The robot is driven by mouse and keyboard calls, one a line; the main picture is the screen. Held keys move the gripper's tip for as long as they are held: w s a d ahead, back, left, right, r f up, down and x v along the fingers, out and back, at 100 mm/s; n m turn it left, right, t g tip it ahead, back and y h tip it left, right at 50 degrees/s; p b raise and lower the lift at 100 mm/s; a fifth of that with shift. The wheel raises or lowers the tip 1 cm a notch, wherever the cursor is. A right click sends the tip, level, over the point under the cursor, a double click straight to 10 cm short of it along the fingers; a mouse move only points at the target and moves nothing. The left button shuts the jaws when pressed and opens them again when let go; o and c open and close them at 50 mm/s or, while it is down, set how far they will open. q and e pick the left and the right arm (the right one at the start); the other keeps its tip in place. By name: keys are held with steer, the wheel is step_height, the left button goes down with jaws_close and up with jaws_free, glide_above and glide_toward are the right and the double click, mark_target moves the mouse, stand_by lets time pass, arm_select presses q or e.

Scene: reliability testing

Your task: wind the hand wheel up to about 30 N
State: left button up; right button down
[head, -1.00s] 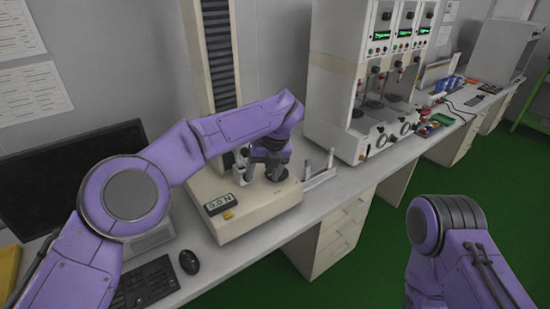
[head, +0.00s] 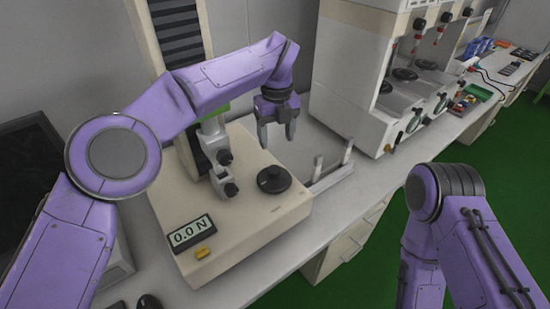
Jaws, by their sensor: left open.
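The hand wheel (head: 273,179) is a black disc with a knob, lying on top of the beige base of the test stand (head: 235,232). The display (head: 190,234) on the base's front reads 0.0 N. Two grey clamps (head: 218,160) stand one above the other beside the wheel, to its left. My left gripper (head: 277,140) is open, points down and hangs above and slightly behind the wheel, apart from it. Nothing is between its fingers. My right arm shows at the lower right, but its gripper is out of view.
A yellow button (head: 205,253) sits below the display. A grey bracket with upright posts (head: 333,175) lies right of the stand. A white multi-station machine (head: 370,75) stands at the back right. The stand's column (head: 178,35) rises behind the clamps.

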mark_target(275, 168)
arm_select(q)
steer(key=s+f, duration=0.2)
steer(key=f, duration=0.1)
steer(key=s+f, duration=0.2)
steer(key=shift+a+p, duration=0.35)
steer(key=shift+p, duration=0.05)
steer(key=f, duration=0.1)
steer(key=w+f, duration=0.2)
steer(key=f, duration=0.1)
steer(key=shift+w+d+f, duration=0.1)
steer(key=shift+f, duration=0.05)
steer(key=shift+s+r, duration=0.35)
steer(key=shift+s, duration=0.1)
steer(key=shift+c, duration=1.2)
steer(key=shift+s, duration=0.1)
steer(key=c, duration=0.8)
arm_select(e)
steer(key=shift+s+r, duration=0.75)
steer(key=shift+s, duration=0.35)
